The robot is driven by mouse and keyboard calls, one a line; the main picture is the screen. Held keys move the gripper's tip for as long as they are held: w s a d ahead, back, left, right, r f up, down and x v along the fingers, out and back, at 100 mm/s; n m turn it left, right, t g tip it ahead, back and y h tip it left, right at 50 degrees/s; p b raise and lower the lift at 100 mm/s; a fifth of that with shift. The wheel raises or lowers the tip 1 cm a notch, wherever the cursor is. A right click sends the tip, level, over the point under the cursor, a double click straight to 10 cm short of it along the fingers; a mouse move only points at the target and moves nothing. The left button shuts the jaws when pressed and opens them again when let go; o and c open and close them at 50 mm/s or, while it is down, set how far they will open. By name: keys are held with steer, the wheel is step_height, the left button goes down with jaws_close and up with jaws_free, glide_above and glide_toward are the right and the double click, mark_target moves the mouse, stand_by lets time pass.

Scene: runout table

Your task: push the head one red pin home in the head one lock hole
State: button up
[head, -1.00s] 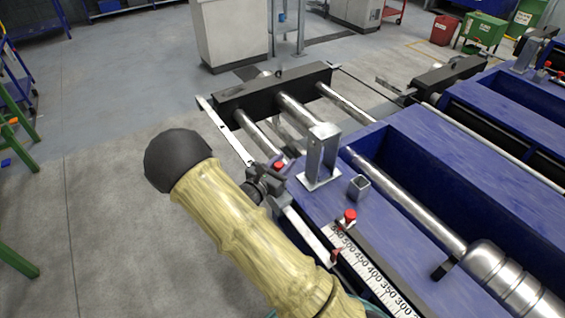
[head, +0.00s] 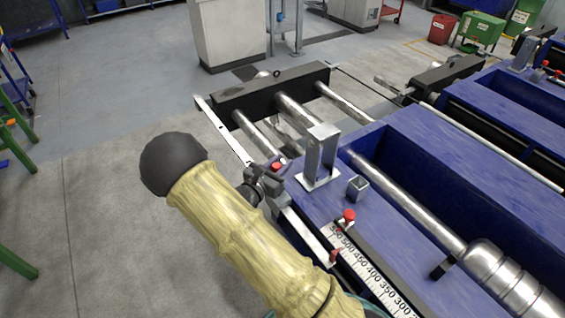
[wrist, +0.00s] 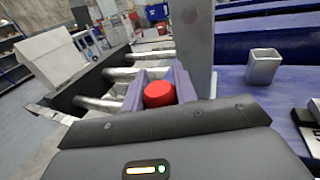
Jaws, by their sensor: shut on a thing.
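The red pin (wrist: 160,94) shows its round red head between the two fingers of my gripper (wrist: 158,88) in the wrist view. My gripper is shut on it. In the head view the red head (head: 277,166) shows at the gripper (head: 268,174), beside the foot of a grey metal upright (head: 321,155) at the near left end of the blue table. The lock hole is hidden under the gripper and pin, and I cannot tell how deep the pin sits.
A second red-topped pin (head: 348,216) stands near the scale (head: 362,262), with a red piece (head: 335,257) beside it. A small square metal socket (head: 357,187) stands right of the upright. Metal rods (head: 300,115) run to a black block (head: 270,92). Open floor lies left.

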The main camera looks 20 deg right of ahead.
steer(key=shift+s+a+r, duration=0.1)
steer(key=shift+s, duration=0.05)
steer(key=shift+f+b, duration=0.7)
steer(key=shift+f, duration=0.35)
steer(key=shift+w+f+b, duration=0.2)
steer(key=shift+f+b, duration=0.6)
steer(key=shift+f, duration=0.5)
steer(key=shift+s+f, duration=0.15)
steer(key=shift+f, duration=0.1)
steer(key=shift+f+b, duration=0.35)
steer(key=shift+b, duration=0.05)
steer(key=o, duration=1.1)
steer(key=shift+r, duration=0.1)
